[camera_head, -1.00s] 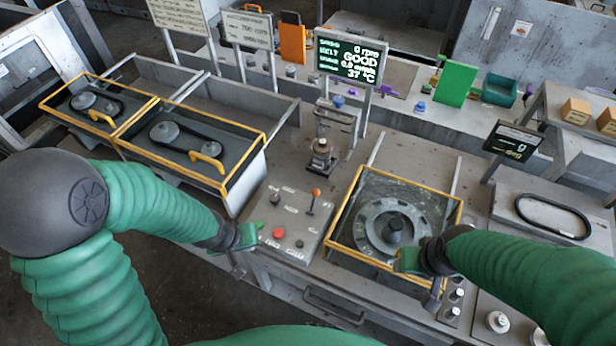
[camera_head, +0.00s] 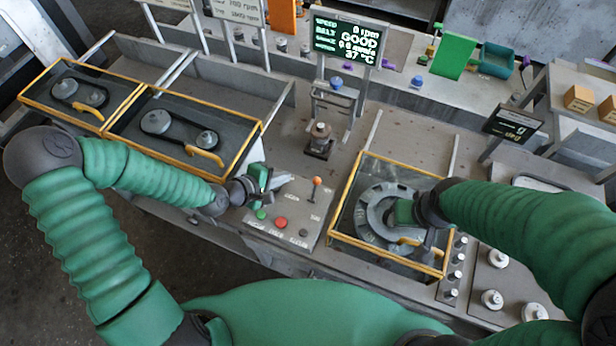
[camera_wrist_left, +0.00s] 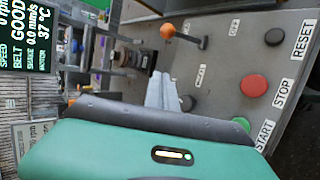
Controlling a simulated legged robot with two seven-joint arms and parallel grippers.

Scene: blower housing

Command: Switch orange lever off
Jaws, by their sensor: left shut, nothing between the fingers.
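The orange lever (camera_head: 317,182) stands up from the grey control panel (camera_head: 289,235), its round orange knob on top of a thin dark stem. In the left wrist view the orange knob (camera_wrist_left: 167,31) is beyond the fingertips, with the stem running right towards an OFF label (camera_wrist_left: 234,25). My left gripper (camera_head: 277,182) is left of the lever, above the panel, apart from it. Its fingers (camera_wrist_left: 163,88) are shut and empty in the left wrist view. My right gripper (camera_head: 430,243) is over the yellow-framed cover (camera_head: 349,187), near its yellow handle; its jaw opening is unclear.
The panel holds a red STOP button (camera_head: 281,222), a green START button (camera_head: 261,214) and a black RESET button (camera_head: 303,233). A screen (camera_head: 346,42) reading GOOD stands behind. Yellow-framed belt boxes (camera_head: 187,165) lie left. Several metal weights (camera_head: 491,299) sit at right.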

